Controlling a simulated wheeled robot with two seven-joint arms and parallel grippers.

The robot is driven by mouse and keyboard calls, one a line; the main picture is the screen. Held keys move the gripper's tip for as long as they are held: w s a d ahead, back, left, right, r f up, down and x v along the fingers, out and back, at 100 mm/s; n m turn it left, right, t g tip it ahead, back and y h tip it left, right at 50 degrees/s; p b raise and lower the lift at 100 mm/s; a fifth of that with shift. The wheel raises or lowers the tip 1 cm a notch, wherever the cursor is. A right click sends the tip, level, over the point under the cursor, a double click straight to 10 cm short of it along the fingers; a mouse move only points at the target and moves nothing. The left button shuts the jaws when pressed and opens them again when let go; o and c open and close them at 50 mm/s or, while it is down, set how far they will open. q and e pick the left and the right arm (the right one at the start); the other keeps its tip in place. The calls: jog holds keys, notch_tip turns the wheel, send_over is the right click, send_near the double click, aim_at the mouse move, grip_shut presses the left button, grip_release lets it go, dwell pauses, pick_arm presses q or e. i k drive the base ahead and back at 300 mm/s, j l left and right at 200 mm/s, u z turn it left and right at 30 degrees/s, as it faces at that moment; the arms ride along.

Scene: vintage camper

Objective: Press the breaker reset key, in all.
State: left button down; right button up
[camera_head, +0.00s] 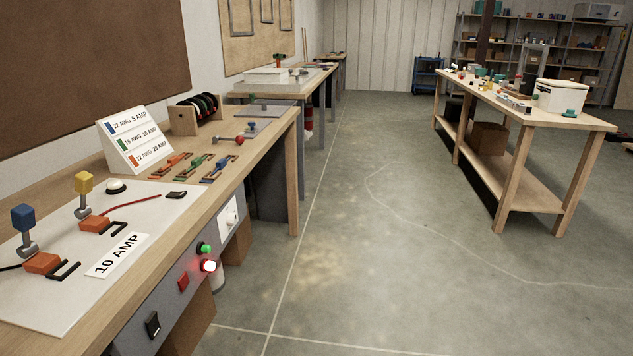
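A grey panel (165,303) on the bench front carries several controls. A red square key (183,282) sits on it, and a black rocker switch (152,324) is lower left. I cannot tell for sure which one is the breaker reset key; no label on them is readable. A red lamp (208,266) glows brightly, with a green lamp (205,249) just above it. A white switch plate (230,214) is at the panel's right. Neither of my grippers is in view.
On the bench, a white board (70,290) holds a "10 AMP" card (118,256), orange blocks and blue and yellow terminals. A wire gauge sign (138,140) and a spool rack (194,115) stand behind. The floor (330,240) right of the bench is clear, up to another table (540,115).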

aim_at(183, 281)
jog(key=k+u, duration=0.15)
jog(key=u, duration=0.3)
jog(key=k+j+u, duration=0.1)
jog(key=u, duration=0.35)
jog(key=k+j+u, duration=0.15)
jog(key=u, duration=0.3)
jog(key=k, duration=0.05)
